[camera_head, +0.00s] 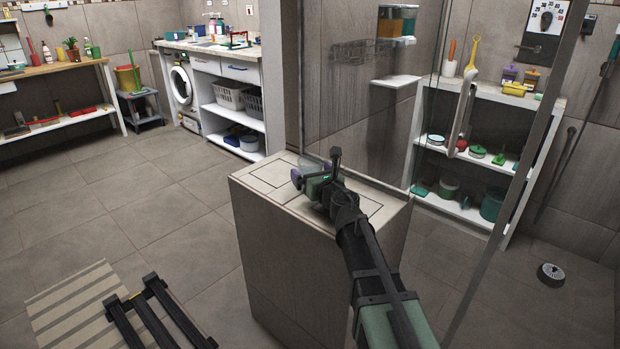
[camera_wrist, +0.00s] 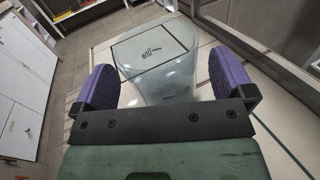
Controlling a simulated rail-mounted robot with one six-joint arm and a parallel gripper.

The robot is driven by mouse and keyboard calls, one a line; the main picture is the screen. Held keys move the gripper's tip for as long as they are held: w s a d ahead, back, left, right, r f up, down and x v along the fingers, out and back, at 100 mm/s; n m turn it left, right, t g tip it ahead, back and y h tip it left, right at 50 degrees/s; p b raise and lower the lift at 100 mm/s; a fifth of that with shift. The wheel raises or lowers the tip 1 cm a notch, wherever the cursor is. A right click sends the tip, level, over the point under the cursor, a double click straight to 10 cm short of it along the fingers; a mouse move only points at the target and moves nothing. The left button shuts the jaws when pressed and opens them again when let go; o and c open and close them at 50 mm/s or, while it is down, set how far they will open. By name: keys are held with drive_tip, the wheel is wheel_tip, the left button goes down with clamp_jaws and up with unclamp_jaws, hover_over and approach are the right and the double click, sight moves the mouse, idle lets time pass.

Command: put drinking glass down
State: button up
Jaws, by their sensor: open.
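The drinking glass (camera_wrist: 158,72) is clear and stands between my gripper's two purple finger pads in the wrist view, with a gap on each side. My gripper (camera_wrist: 160,88) is open around the glass and does not appear to touch it. The glass is over the pale tiled top of a block, which shows in the head view (camera_head: 270,178). In the head view my gripper (camera_head: 311,170) is low over this top, near its back edge. The glass is mostly hidden there by the gripper. A dark square outline with a small printed mark shows through the glass in the wrist view.
A glass panel with a handle (camera_head: 462,118) rises right of the block. A white shelf (camera_head: 487,92) with pots and tools stands behind it. A counter with a washing machine (camera_head: 182,86) is at the back. A black rack (camera_head: 150,312) is on the floor at front left.

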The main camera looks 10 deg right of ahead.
drive_tip(key=shift+x, duration=1.15)
drive_tip(key=shift+s, duration=0.1)
drive_tip(key=c, duration=1.2)
drive_tip(key=shift+o, duration=0.2)
wheel_tip(320, 180, up, 29)
drive_tip(key=p, duration=2.9)
drive_tip(key=shift+r, duration=0.15)
